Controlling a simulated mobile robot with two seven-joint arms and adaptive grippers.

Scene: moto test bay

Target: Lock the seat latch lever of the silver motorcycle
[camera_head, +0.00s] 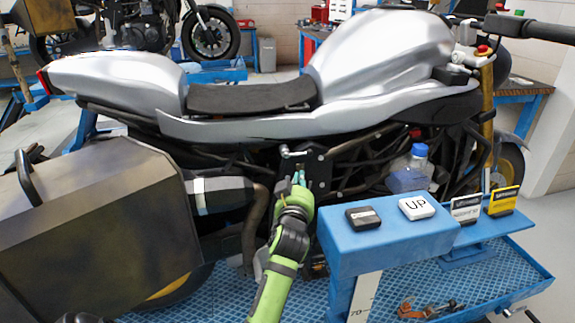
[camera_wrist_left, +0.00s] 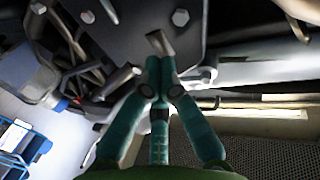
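The silver motorcycle (camera_head: 345,70) stands side-on across the head view, with its dark seat (camera_head: 250,96) in the middle. Below the seat is a black bolted plate (camera_head: 318,165), and a small silver lever with a round end (camera_head: 285,151) shows at its left. My left gripper (camera_head: 297,178) is just below this lever, in front of the plate. In the left wrist view its teal fingertips (camera_wrist_left: 160,64) are together, right at a short metal peg (camera_wrist_left: 160,42) by the plate. I cannot tell whether they touch it or whether it is the latch lever. My right gripper is not in view.
A large dark side case (camera_head: 90,225) fills the lower left.

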